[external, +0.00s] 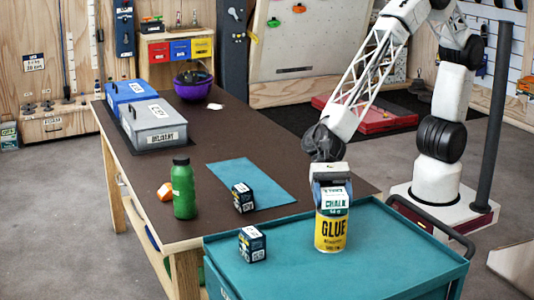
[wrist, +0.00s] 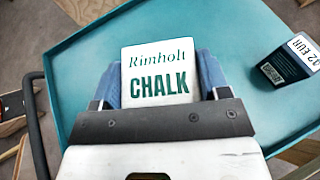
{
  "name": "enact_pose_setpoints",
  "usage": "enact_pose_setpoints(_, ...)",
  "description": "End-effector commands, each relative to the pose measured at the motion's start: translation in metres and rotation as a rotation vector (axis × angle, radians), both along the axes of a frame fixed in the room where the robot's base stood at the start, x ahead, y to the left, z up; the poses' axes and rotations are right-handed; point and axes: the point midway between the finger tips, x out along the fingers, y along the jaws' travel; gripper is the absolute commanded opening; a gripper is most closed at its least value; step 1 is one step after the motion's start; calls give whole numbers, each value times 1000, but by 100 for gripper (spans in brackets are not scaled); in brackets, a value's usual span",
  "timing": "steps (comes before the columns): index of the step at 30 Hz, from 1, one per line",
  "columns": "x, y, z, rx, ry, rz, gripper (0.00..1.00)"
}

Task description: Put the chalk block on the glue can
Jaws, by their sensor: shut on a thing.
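The white chalk block (external: 335,203), with green lettering, is held in my gripper (external: 330,180) directly over the yellow glue can (external: 331,232). The can stands upright on the teal cart top. The block's lower edge meets the can's top in the external view; I cannot tell whether it rests on it. In the wrist view the chalk block (wrist: 160,72) sits between the blue fingers of my gripper (wrist: 160,85), and the can is hidden below it.
A dark cube box (external: 252,245) stands on the teal cart (external: 395,250), left of the can. Another dark box (external: 243,198) is by the blue mat (external: 245,172) on the brown table. A green bottle (external: 184,190) stands farther left. The cart's right side is clear.

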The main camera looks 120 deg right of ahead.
Motion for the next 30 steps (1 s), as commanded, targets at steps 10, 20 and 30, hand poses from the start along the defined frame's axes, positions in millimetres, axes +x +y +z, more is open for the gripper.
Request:
enact_pose_setpoints(10, 0, 0, -3, 0, 0, 0, 94)
enact_pose_setpoints(20, 0, 0, -2, 0, 0, 0, 94)
enact_pose_setpoints(30, -6, -17, 9, 0, -2, -1, 94)
